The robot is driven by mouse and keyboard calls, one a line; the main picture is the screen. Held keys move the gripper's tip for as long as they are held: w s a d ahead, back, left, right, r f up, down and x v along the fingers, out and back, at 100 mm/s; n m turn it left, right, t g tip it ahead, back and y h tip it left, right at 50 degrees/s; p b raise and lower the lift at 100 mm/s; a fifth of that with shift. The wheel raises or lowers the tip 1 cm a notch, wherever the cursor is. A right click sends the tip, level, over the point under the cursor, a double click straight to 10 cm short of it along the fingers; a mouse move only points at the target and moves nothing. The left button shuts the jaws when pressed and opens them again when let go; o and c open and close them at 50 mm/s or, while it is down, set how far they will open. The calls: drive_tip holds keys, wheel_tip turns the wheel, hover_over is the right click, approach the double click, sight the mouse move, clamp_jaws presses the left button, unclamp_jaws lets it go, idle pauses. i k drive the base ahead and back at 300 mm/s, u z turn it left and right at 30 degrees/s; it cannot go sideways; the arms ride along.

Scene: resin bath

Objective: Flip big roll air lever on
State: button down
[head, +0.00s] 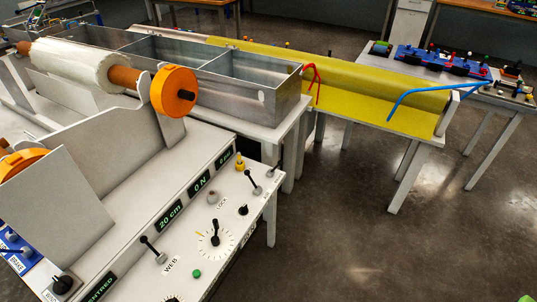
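The big roll (75,65), white on a brown core, lies across the machine at the upper left, with an orange disc (175,91) at its near end. On the sloping white control panel (190,275), a black-topped lever (153,247) stands near the word WEB. Another small dark lever (254,183) stands near the panel's right end. A blue panel (12,250) marked BRAKE, with small levers, is cut off at the left edge. I cannot read which lever is the big roll air lever.
The panel also carries a black dial (215,238), a green button (197,273) and a yellow knob (240,163). Behind are a metal trough (235,95) and a yellow bath (380,95) with red and blue handles. The grey floor (370,245) at the right is mostly clear.

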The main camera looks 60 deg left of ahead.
sight(247, 172)
drive_tip(key=i, duration=1.1)
drive_tip(key=u, duration=1.45)
drive_tip(key=k, duration=0.2)
drive_tip(key=u, duration=2.8)
drive_tip(key=i, duration=1.5)
drive_tip(key=u, duration=0.2)
